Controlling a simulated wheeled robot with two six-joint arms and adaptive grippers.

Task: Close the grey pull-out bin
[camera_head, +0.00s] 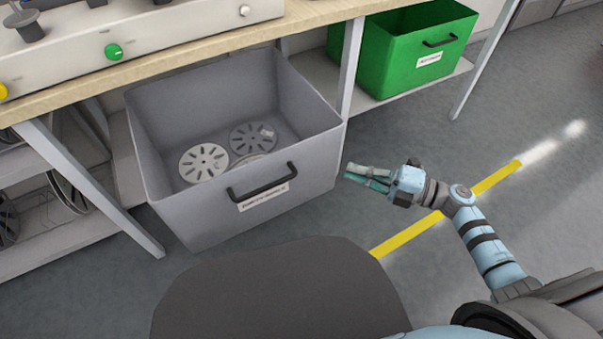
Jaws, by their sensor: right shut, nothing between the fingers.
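The grey pull-out bin (205,218) stands pulled out from under the wooden-topped bench, its front facing me. It has a dark handle (263,181) and a white label on the front, and several slotted reels lie inside. My right gripper (347,173) is to the right of the bin's front right corner, shut and empty, with its fingers pointing left towards the bin. I cannot tell whether the fingertips touch the bin wall. My left gripper is not in view.
A green bin (395,62) sits on the lower shelf to the right. Bench legs (88,188) stand on either side of the grey bin. The bench top (190,53) carries a panel with knobs. The floor at right is clear, with a yellow line (493,179).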

